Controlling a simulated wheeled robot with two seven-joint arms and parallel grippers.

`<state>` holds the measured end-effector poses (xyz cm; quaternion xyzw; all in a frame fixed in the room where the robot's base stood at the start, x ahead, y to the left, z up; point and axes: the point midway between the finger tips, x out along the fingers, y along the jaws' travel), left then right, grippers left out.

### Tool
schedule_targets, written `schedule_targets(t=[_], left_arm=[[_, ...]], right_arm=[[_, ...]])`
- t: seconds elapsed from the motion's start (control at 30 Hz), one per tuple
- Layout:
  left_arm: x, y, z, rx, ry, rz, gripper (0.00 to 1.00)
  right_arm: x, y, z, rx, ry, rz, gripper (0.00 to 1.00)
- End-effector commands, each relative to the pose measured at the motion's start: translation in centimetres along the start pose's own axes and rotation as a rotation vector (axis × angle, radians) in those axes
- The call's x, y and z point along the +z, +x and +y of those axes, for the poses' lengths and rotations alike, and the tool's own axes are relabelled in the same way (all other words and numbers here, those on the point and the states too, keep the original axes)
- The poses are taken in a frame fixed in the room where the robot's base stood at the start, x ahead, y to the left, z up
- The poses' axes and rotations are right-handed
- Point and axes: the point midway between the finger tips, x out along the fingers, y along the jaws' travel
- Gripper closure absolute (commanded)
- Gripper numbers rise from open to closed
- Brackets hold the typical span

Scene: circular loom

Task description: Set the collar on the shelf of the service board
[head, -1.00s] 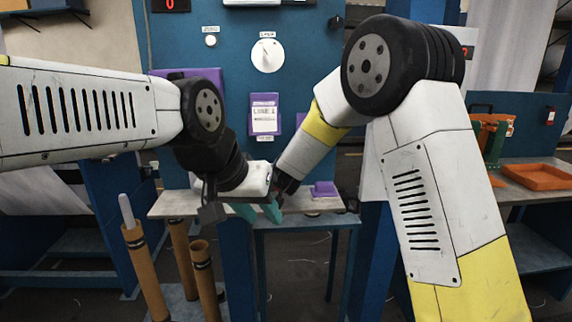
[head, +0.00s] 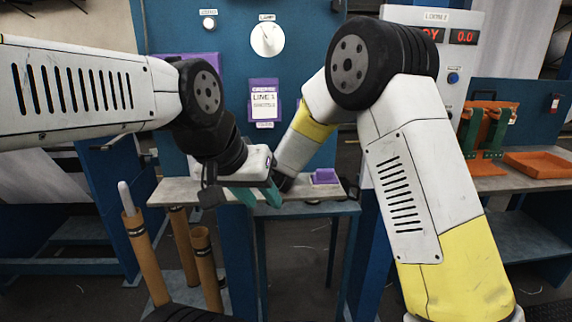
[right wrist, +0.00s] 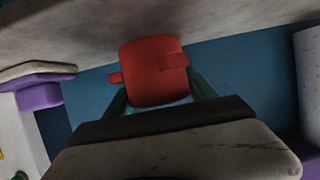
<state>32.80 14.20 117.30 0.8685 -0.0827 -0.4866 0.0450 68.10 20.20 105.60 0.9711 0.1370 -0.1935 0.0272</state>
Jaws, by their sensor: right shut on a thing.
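A red collar (right wrist: 152,72) with small side lugs is between the teal fingers of my right gripper (right wrist: 160,92), which is shut on it in the right wrist view. The collar overlaps a grey surface (right wrist: 230,22) that looks like the shelf; I cannot tell if they touch. In the head view the pale shelf (head: 178,190) runs along the lower edge of the blue service board (head: 225,110). My left gripper (head: 258,196) is in front of the shelf, its teal fingers apart and empty. It and my arms hide the right gripper's fingers and the collar in the head view.
A purple block (head: 325,177) sits on the shelf's right part. Upright brown tubes (head: 145,258) stand at lower left. At right, a bench holds an orange tray (head: 540,165) and an orange-green stand (head: 487,128). A display box (head: 455,40) is behind my right arm.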

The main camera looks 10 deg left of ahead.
Motion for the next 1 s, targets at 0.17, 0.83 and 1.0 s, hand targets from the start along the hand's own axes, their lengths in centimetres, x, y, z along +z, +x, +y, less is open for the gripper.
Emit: schedule_targets(t=[0.17, 0.83, 1.0], left_arm=[[0.0, 0.0, 0.0, 0.0, 0.0, 0.0, 0.64], [0.0, 0.0, 0.0, 0.0, 0.0, 0.0, 0.64], [0.0, 0.0, 0.0, 0.0, 0.0, 0.0, 0.64]], right_arm=[[-0.1, 0.0, 0.0, 0.0, 0.0, 0.002, 1.0], [0.8, 0.4, 0.0, 0.001, -0.001, 0.001, 0.09], [0.9, 0.4, 0.0, 0.001, -0.001, -0.002, 0.09]])
